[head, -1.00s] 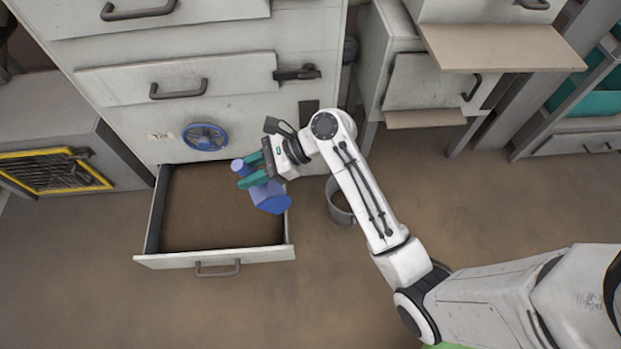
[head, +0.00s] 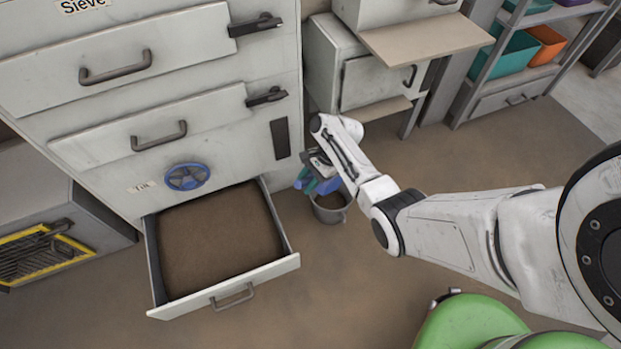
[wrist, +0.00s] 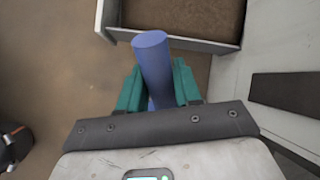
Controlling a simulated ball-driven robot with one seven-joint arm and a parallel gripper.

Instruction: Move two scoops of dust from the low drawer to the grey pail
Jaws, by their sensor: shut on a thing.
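The low drawer (head: 230,297) is pulled out at the base of the cabinet and holds brown dust (head: 220,240); part of it shows at the top of the wrist view (wrist: 185,43). The grey pail (head: 331,206) stands on the floor right of the drawer. My gripper (head: 318,182) is over the pail's left side in the head view. Its teal fingers (wrist: 158,88) are shut on the handle of a blue scoop (wrist: 152,60). The scoop's bowl is hidden in the wrist view, so I cannot tell whether it holds dust. The inside of the pail is mostly hidden.
The cabinet has a blue handwheel (head: 187,177) above the drawer and closed drawers higher up. A yellow-edged grille (head: 38,252) is at left. A bench with a shelf (head: 425,40) stands behind the pail. The floor in front is clear.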

